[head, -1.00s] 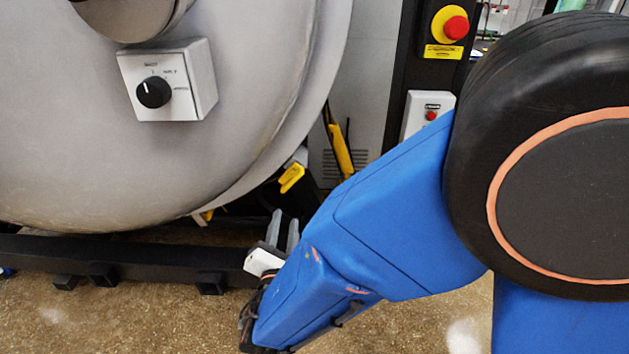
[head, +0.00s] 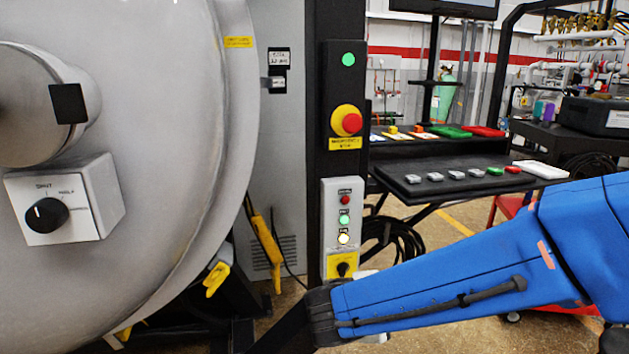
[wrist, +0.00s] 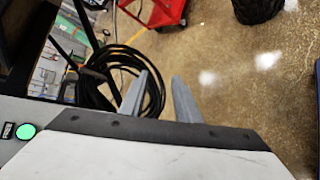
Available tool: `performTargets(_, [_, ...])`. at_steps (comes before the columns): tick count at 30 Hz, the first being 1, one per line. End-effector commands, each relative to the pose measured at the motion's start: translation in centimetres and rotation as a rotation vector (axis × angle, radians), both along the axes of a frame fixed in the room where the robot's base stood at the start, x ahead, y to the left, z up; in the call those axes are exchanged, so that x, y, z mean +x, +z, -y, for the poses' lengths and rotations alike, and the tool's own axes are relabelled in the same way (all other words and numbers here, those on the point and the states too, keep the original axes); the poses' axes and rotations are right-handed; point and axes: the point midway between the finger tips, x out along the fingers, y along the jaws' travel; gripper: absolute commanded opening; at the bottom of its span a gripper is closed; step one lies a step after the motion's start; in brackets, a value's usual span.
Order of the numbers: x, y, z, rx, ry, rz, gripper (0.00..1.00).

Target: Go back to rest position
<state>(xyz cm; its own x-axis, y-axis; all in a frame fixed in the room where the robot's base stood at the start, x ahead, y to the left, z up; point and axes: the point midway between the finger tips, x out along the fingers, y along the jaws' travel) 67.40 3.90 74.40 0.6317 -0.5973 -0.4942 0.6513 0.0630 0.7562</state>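My blue arm (head: 450,275) reaches in from the right of the head view, its dark wrist end (head: 322,315) low in front of the black control post. My gripper (wrist: 160,76) shows in the wrist view with its two grey fingers apart and nothing between them. The fingers point over the floor and are not visible in the head view. The grey round furnace door (head: 170,190) fills the left of the head view, with a white knob box (head: 75,200) on it.
The control post carries a red emergency button (head: 347,121) and a panel of small buttons (head: 343,225). A dark table (head: 440,188) with small parts stands behind. Coiled black hose (wrist: 90,85) and a red cart (wrist: 165,10) are near the gripper. Open floor lies right in the wrist view.

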Motion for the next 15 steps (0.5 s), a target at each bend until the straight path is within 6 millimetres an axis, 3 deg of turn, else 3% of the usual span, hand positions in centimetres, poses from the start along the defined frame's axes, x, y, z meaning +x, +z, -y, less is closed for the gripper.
performTargets(1, [-0.8, 0.1, 2.0, 0.047, -0.061, -0.01, 0.3])
performTargets(6, [-4.0, -0.3, 6.9, 0.213, -0.247, -0.05, 0.3])
performTargets(15, [-10.1, -0.9, 11.7, 0.542, -0.537, -0.067, 0.3])
